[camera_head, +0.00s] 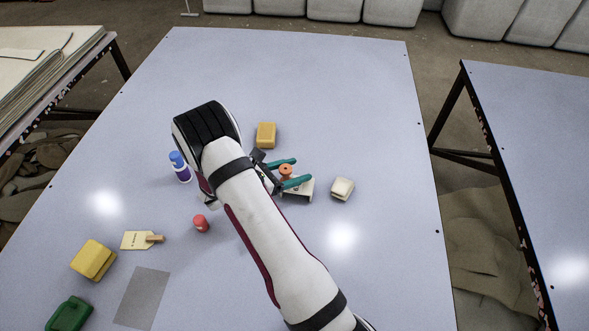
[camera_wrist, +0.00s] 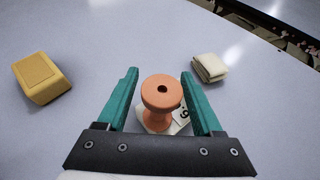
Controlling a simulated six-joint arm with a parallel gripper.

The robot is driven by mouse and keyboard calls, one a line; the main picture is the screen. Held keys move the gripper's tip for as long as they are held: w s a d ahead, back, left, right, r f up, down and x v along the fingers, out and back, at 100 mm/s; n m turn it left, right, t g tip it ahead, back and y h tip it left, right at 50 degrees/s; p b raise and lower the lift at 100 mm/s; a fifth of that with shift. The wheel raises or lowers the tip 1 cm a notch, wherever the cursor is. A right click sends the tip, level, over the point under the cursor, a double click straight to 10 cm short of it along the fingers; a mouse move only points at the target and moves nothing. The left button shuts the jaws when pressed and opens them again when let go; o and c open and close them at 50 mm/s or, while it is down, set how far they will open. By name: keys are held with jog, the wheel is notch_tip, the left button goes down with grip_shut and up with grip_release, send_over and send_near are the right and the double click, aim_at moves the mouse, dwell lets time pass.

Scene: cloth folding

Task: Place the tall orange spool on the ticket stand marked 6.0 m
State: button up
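The orange spool (camera_head: 286,171) stands upright between the two teal fingers of my gripper (camera_head: 287,172). It also shows in the wrist view (camera_wrist: 162,93), with its round top and centre hole facing up. My gripper (camera_wrist: 163,101) is open, with a gap on each side of the spool. A white ticket stand (camera_head: 305,188) lies under and beside the spool; in the wrist view its card (camera_wrist: 181,122) shows part of a printed digit, the rest hidden by the spool and a finger. The spool appears to rest on this stand, but its base contact is partly hidden.
Another ticket card (camera_head: 133,240) with a wooden piece lies at left. A red spool-like piece (camera_head: 201,223), blue-purple bottle (camera_head: 180,168), yellow blocks (camera_head: 266,135) (camera_head: 93,259), green block (camera_head: 69,314) and folded cream cloth (camera_head: 342,188) stand around. The table's far part is clear.

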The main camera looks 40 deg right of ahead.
jog(key=shift+r, duration=0.2)
jog(key=v, duration=1.2)
jog(key=s+a+r+m+g+y, duration=0.1)
jog(key=s+r+m+g+y, duration=0.4)
jog(key=s+r+m, duration=0.55)
jog(key=s+a+r+m+t+y, duration=0.2)
jog(key=s+a+m+t+y, duration=0.2)
jog(key=s+a+m+y, duration=0.6)
jog(key=s+a+m, duration=0.3)
jog(key=s, duration=0.1)
jog(key=shift+s+r+t, duration=0.25)
jog(key=shift+r+t, duration=0.1)
jog(key=shift+t, duration=0.05)
